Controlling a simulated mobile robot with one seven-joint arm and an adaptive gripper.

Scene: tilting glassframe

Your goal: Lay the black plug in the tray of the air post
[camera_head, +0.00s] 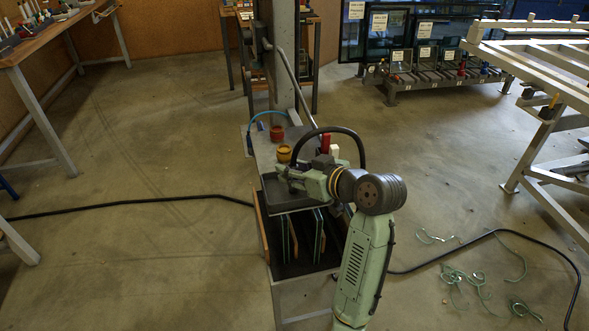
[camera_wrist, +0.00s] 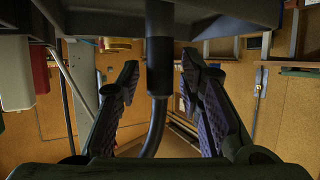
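The black plug (camera_wrist: 159,60) shows in the wrist view as a dark cylinder running down from a dark grey edge at the top. A black hose (camera_wrist: 153,135) curves away from its lower end; the hose loop (camera_head: 361,145) also shows in the head view. My gripper (camera_wrist: 160,75) is open, with one finger on each side of the plug and a gap on both sides. In the head view my gripper (camera_head: 290,172) is at the air post (camera_head: 282,60), above its grey top.
A red fitting (camera_head: 277,133) and a yellow fitting (camera_head: 284,153) stand on the post's top; red (camera_head: 325,143) and white (camera_head: 334,151) parts are beside my gripper. Below is a rack of upright panels (camera_head: 294,238). A black cable and green strips lie on the floor.

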